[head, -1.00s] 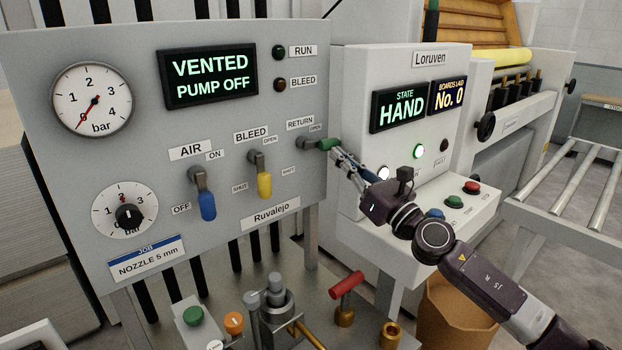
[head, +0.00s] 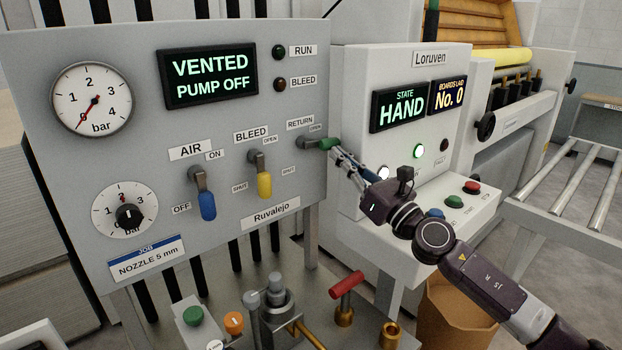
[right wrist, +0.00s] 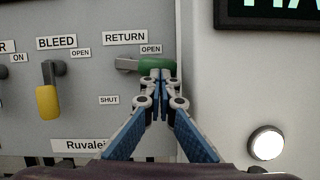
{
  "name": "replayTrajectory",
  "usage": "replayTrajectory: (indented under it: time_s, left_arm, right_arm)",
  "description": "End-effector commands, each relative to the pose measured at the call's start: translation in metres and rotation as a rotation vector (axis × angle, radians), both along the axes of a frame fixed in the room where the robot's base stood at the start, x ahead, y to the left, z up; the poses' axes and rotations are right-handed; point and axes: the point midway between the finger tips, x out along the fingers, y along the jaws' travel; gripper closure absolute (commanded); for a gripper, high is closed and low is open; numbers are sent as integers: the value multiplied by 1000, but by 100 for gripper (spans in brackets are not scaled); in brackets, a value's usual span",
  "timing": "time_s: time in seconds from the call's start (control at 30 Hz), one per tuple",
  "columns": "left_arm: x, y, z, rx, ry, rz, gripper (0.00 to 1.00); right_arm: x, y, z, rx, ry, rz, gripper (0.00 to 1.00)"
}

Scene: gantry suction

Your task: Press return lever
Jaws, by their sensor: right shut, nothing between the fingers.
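The return lever (head: 327,144) has a green handle and sits on the right edge of the grey panel (head: 225,120). It lies level, pointing right, beside its OPEN label; the SHUT label is lower. In the right wrist view the green handle (right wrist: 157,64) is just beyond my fingertips. My right gripper (head: 341,153) is shut and empty, its tips at the lever's handle, touching or very close. The fingertips (right wrist: 156,78) overlap the handle's lower edge in the wrist view. My left gripper is not in view.
The blue air lever (head: 207,205) and yellow bleed lever (head: 264,184) hang down on the same panel. The panel display (head: 210,76) reads VENTED, PUMP OFF. The Loruven cabinet (head: 350,80) stands close behind my right gripper. A red-handled valve (head: 346,284) is below.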

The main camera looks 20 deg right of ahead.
Motion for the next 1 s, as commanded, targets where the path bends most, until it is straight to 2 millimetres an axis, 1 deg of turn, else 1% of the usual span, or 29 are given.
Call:
replayTrajectory:
  time_s: [0.33,0.4,0.53,0.67,1.0]
  left_arm:
    - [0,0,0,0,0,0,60]
    - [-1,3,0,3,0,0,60]
    - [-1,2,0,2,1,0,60]
    - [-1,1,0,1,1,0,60]
    - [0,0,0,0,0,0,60]
  right_arm:
    - [0,0,0,0,0,0,100]
    - [0,0,0,0,0,0,100]
    - [-4,-2,-3,0,2,0,100]
    - [-14,-6,-7,0,2,0,100]
    - [-54,-20,-21,3,3,0,100]
